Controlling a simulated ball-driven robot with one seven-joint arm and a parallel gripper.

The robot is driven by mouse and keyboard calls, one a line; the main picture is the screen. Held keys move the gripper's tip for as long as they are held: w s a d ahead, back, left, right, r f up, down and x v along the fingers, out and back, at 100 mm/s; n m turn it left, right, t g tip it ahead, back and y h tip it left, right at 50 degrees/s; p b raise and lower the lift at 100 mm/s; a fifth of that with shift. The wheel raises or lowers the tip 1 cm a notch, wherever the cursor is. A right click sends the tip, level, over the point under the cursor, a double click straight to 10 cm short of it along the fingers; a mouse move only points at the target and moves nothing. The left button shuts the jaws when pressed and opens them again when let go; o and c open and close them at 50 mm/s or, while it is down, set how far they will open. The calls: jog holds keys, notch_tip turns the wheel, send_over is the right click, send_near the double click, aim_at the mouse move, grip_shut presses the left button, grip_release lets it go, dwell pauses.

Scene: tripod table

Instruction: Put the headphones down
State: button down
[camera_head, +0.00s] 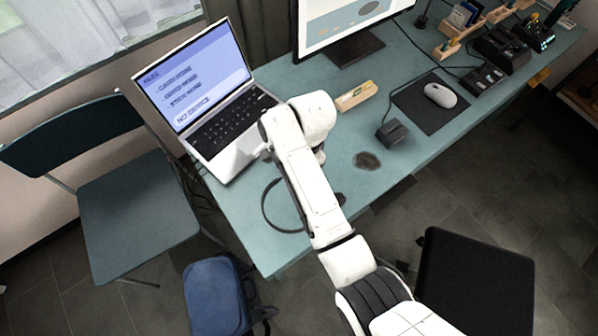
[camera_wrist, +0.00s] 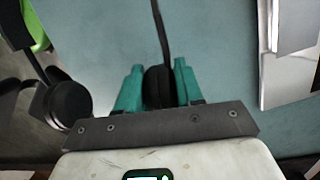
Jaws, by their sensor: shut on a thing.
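The black headphones (camera_head: 268,208) show in the head view as a thin dark headband curving out left of my arm, over the near left part of the teal table (camera_head: 238,225). One dark ear cup shows right of my arm. In the wrist view my gripper (camera_wrist: 158,72) has its two green fingers shut on one ear cup of the headphones (camera_wrist: 158,88), with the band running up out of frame. The other round cup is at left, over the grey floor side. My gripper is hidden by my arm in the head view. I cannot tell whether the headphones touch the table.
An open laptop (camera_head: 200,85) stands just left of my arm. A dark box (camera_head: 392,132), a round dark mark (camera_head: 367,161), a wooden block (camera_head: 356,96) and a mouse (camera_head: 440,95) lie to the right. A black seat (camera_head: 475,285) stands before the table.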

jog(key=shift+w+a+f, duration=0.1)
jog(key=shift+f, duration=1.7)
jog(key=c, duration=0.7)
grip_release()
jog(key=shift+f, duration=0.1)
jog(key=r, duration=0.8)
jog(key=w+d+r, duration=0.1)
jog(key=r, duration=0.3)
jog(key=shift+d+r, duration=0.1)
